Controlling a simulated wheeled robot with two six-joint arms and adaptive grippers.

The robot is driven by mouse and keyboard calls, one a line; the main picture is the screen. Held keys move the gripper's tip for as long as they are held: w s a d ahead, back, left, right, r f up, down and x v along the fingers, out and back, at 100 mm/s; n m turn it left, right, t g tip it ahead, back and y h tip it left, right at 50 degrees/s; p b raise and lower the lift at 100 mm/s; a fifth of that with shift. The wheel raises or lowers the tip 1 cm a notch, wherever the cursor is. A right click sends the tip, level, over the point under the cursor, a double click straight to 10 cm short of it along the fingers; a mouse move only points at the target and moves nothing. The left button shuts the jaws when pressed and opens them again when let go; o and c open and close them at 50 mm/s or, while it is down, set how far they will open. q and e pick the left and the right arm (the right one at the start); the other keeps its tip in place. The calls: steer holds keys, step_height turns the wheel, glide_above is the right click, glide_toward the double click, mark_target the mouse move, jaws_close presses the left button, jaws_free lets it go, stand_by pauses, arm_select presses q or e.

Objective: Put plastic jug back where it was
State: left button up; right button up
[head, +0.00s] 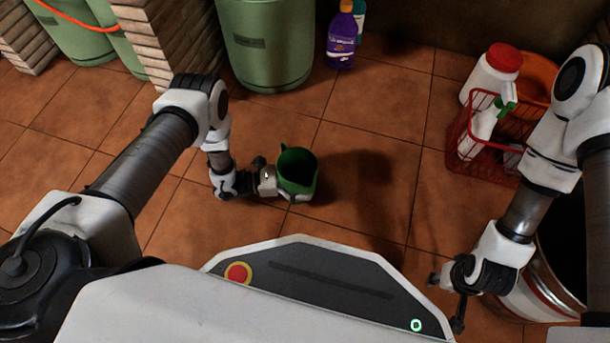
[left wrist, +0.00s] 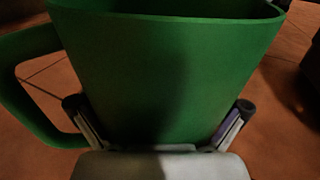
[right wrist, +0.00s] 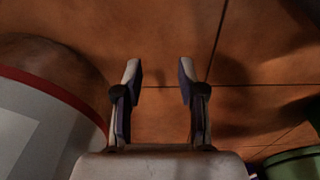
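The plastic jug (head: 298,172) is green, open-topped and upright, right of my left forearm in the head view. My left gripper (head: 284,194) is shut on its lower body. In the left wrist view the jug (left wrist: 165,75) fills the middle, with its handle (left wrist: 22,90) at the left. Whether the jug's base touches the floor cannot be told. My right gripper (right wrist: 159,72) is empty, with a gap between its fingers. It hangs low at the right in the head view (head: 447,305).
A white-and-red bucket (head: 545,290) is beside my right gripper. Green canister (head: 264,45) and purple bottle (head: 341,38) stand behind. Middle tiles are clear.

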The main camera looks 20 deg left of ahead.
mark_target(284, 178)
arm_select(q)
steer(key=shift+a+r, duration=0.1)
steer(key=shift+r, duration=0.1)
arm_select(e)
steer(key=shift+r, duration=0.1)
arm_select(q)
steer(key=p+v, duration=0.1)
steer(key=v, duration=0.1)
steer(key=p+v, duration=0.2)
steer(key=v, duration=0.1)
steer(key=shift+s+a+r, duration=0.1)
steer(key=shift+a+r, duration=0.05)
steer(key=shift+r, duration=0.1)
steer(key=v, duration=0.2)
steer(key=p+v, duration=0.1)
steer(key=v, duration=0.3)
steer(key=shift+s+a+f+p, duration=0.15)
steer(key=shift+a+f+p, duration=0.1)
steer(key=shift+f+p, duration=0.05)
arm_select(e)
steer(key=shift+g, duration=0.3)
steer(key=r, duration=0.1)
steer(key=s+r, duration=0.1)
steer(key=r, duration=0.2)
steer(key=shift+s+r, duration=0.3)
steer(key=shift+r, duration=0.1)
